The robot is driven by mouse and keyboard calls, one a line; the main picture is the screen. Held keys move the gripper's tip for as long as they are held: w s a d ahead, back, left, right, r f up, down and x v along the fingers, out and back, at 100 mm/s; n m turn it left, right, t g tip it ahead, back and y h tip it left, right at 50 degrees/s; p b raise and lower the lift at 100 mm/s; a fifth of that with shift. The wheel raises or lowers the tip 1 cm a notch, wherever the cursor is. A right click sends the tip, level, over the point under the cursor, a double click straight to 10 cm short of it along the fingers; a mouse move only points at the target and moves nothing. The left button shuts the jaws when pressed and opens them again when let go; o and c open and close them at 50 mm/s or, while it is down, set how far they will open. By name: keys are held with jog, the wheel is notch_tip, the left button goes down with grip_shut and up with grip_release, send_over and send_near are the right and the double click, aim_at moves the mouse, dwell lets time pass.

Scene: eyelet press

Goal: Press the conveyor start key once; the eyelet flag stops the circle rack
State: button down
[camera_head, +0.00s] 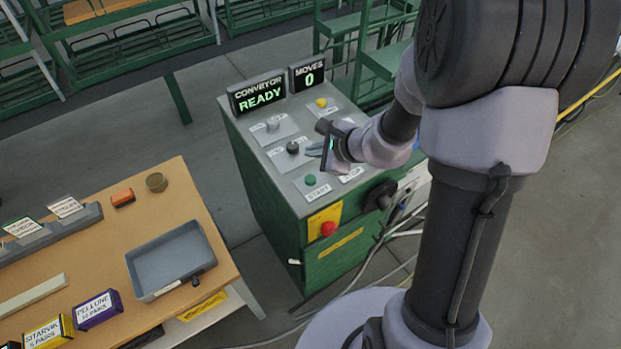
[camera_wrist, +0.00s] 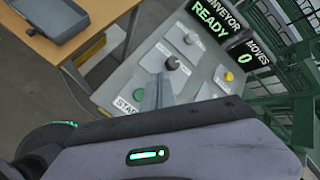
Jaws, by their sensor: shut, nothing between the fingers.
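The conveyor console (camera_head: 262,160) is a green cabinet with a grey sloped top. Its display (camera_head: 259,94) reads CONVEYOR READY and the counter (camera_head: 308,74) reads MOVES 0. The green start key (camera_head: 310,180) sits on a white plate marked START near the console's front edge. My gripper (camera_head: 314,149) is shut and empty, above the console top, up and right of the start key, beside a black knob (camera_head: 292,147). The eyelet flag and circle rack cannot be made out.
A red button (camera_head: 328,229) on a yellow plate is on the cabinet front. A grey knob (camera_head: 272,125) and a yellow button (camera_head: 321,102) are on the top. A wooden table (camera_head: 150,220) with a grey tray (camera_head: 135,262) stands at left. Green racks stand behind.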

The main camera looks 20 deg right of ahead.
aim_at(313, 181)
notch_tip(313, 181, down, 8)
jog(key=b, duration=0.5)
jog(key=shift+r+b, duration=0.2)
jog(key=shift+b, duration=0.15)
jog(key=shift+f, duration=0.1)
jog(key=shift+f+b, duration=0.15)
jog(key=shift+b, duration=0.2)
dwell(1.0)
jog(key=shift+f+b, duration=0.25)
jog(key=shift+b, duration=0.25)
